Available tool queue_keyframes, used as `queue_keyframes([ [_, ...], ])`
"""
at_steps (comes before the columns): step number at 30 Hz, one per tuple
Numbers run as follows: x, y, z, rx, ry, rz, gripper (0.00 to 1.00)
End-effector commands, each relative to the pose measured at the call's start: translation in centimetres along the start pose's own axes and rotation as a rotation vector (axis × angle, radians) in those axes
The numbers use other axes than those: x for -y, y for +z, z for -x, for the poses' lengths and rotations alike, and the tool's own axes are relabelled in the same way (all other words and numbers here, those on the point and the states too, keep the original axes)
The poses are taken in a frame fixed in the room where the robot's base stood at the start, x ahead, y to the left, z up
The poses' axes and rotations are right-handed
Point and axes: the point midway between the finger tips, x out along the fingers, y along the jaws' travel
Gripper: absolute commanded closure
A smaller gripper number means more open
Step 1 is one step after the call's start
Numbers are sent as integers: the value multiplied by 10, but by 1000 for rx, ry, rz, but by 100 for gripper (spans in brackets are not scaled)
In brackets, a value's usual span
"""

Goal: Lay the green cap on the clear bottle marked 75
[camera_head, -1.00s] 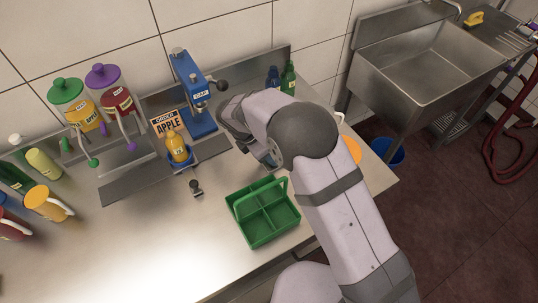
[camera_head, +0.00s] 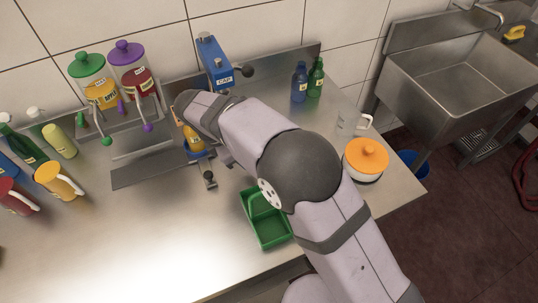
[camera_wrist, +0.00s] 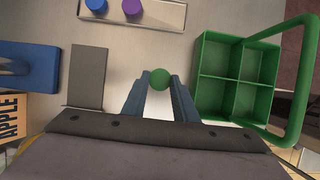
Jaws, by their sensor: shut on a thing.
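The green cap (camera_wrist: 160,78) shows as a round green top between my fingertips in the wrist view. My gripper (camera_wrist: 160,84) is shut on it. In the head view my wrist and forearm hide the gripper and cap. A bottle with orange contents (camera_head: 193,141) stands in a blue holder in front of the blue press (camera_head: 214,65), partly covered by my wrist. Its label is too small to read, so I cannot tell if it is marked 75. In the wrist view this bottle does not show.
A green divided crate (camera_wrist: 235,78) with a raised handle is right of my gripper. A metal strip (camera_wrist: 165,16) holds a blue cap (camera_wrist: 97,5) and a purple cap (camera_wrist: 132,7). Two pump jars stand back left. An orange-lidded pot (camera_head: 366,158) is at right. The front table is clear.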

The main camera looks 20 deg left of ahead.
Motion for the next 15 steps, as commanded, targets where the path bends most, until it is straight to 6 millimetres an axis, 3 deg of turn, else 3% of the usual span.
queue_keyframes([
  [1, -1, -12, 2, -1, 3, 3, 87],
  [6, -1, -34, 12, -1, 1, 1, 87],
  [15, 0, -48, 19, 0, -1, 0, 87],
])
